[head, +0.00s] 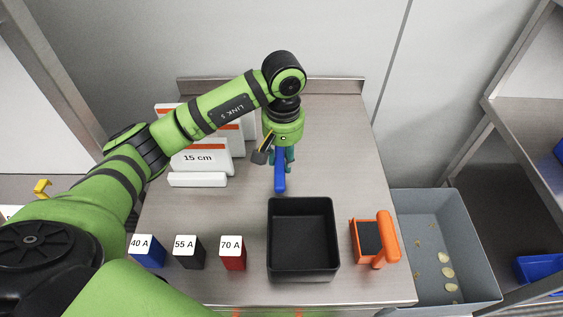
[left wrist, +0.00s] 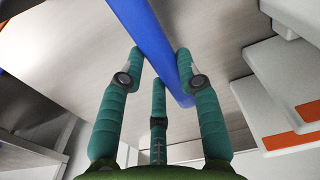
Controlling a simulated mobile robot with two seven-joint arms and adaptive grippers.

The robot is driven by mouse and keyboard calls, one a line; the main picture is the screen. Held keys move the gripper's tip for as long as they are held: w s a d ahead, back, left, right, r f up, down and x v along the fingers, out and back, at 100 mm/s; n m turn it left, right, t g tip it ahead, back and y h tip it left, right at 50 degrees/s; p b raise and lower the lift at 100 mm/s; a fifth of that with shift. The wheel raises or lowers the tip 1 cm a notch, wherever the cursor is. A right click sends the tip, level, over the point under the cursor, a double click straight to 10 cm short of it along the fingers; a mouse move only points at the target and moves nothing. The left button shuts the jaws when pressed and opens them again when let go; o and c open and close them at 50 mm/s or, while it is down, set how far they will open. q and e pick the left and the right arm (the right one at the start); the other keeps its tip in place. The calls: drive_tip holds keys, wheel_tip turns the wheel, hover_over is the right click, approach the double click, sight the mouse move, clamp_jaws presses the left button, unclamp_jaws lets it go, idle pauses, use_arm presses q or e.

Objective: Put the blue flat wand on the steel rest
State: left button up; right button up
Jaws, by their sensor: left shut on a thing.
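My left gripper (head: 283,163) points down over the back middle of the steel table. Its teal fingers are shut on the blue flat wand (head: 280,182), whose blue end shows below the fingers, behind the black tray. In the left wrist view, the wand (left wrist: 150,37) runs slantwise between the fingertips (left wrist: 160,62). Its upper end runs out of that view. I cannot make out a separate steel rest in either view. My right gripper is not in view.
A black tray (head: 272,240) stands at the front middle of the steel table (head: 340,150). Blue (head: 147,254), black (head: 188,255) and red (head: 232,257) labelled blocks stand left of it. An orange tool (head: 386,238) is right. White boards (head: 205,157) stand behind left. A grey bin (head: 425,215) is beyond the right edge.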

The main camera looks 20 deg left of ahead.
sight(283, 159)
use_arm(q)
drive_tip(key=shift+f, duration=0.4)
wheel_tip(283, 159, down, 3)
drive_tip(key=shift+w+f+p, duration=0.1)
drive_tip(key=shift+f+p, duration=0.05)
drive_tip(key=shift+p, duration=0.4)
drive_tip(key=shift+f, duration=0.3)
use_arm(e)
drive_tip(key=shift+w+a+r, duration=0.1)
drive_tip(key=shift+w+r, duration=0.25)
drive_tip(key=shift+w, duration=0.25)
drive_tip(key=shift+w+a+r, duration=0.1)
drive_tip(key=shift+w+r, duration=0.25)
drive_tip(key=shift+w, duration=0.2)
use_arm(q)
drive_tip(key=shift+f, duration=0.15)
drive_tip(key=o, duration=1.1)
drive_tip(key=shift+o, duration=0.2)
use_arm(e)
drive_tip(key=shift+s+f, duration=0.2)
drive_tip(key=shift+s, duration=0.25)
